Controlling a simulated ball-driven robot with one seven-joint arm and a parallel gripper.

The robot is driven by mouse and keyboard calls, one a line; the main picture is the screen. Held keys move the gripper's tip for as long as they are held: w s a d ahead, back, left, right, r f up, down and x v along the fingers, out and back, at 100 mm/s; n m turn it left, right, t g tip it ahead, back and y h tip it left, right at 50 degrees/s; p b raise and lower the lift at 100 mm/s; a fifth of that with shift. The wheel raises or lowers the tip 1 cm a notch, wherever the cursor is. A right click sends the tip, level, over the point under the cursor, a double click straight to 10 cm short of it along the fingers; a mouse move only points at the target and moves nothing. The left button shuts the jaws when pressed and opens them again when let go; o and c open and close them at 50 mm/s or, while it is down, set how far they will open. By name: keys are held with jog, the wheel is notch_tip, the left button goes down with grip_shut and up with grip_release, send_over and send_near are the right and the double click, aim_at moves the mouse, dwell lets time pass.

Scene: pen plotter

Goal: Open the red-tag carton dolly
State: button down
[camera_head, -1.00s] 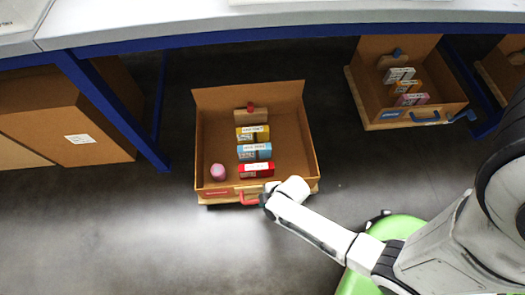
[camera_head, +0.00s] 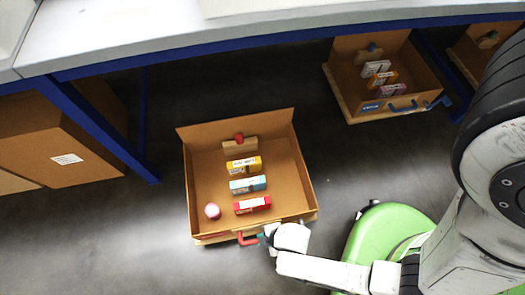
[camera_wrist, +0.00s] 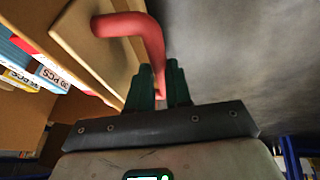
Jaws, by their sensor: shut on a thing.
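The red-tag carton dolly is an open brown carton (camera_head: 207,159) on a low wooden base. It stands on the floor in front of the bench in the head view, with a red peg (camera_head: 239,138) at its back. Its red handle (camera_head: 246,240) is on the near side and fills the upper middle of the wrist view (camera_wrist: 150,40). My gripper (camera_head: 267,238) is at the right end of this handle. In the wrist view its dark green fingers (camera_wrist: 160,92) are shut on the handle's end. The part between the fingers is mostly hidden.
A blue-handled carton (camera_head: 345,78) is under the bench (camera_head: 250,40) at right. A bench leg (camera_head: 100,132) and a closed brown box (camera_head: 60,140) are at left. Near-left floor is clear.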

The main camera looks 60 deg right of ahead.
jog(key=shift+s+a, duration=0.15)
jog(key=shift+s, duration=0.05)
jog(key=c, duration=1.1)
grip_release()
jog(key=shift+w, duration=0.1)
jog(key=shift+o, duration=0.2)
jog(key=p+v, duration=0.5)
jog(key=v, duration=0.5)
jog(key=shift+r, duration=0.3)
